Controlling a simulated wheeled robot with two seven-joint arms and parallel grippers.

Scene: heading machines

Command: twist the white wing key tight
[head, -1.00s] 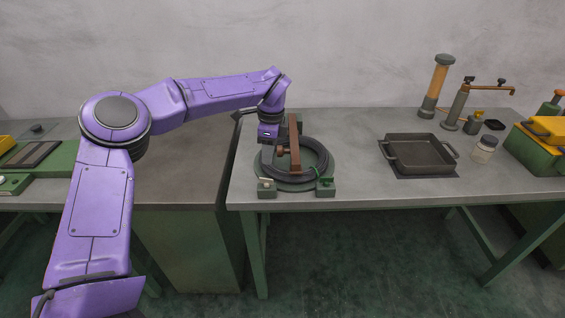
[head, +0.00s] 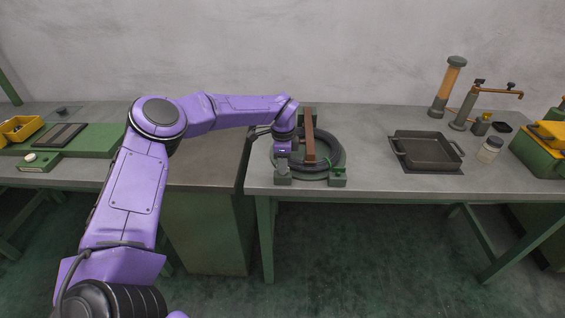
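A round fixture stands on the grey bench, with a dark ring (head: 339,147) on it and a brown bar (head: 309,138) across the ring. A green wing key (head: 338,169) sits on the fixture's front right block (head: 338,181). I cannot make out the white wing key now; my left gripper covers the place at the front left block (head: 283,181) where a small pale piece showed earlier. My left gripper (head: 283,166) points down right over that block. Its fingertips are too small and hidden to tell whether they are open or shut on something. My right gripper is not in view.
A dark tray (head: 396,151) with handles lies right of the fixture, with clear bench between. Behind it stand an orange cylinder (head: 447,88) and a pump-like post (head: 467,106). A small jar (head: 489,150) and a yellow-topped green box (head: 540,152) are at the right.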

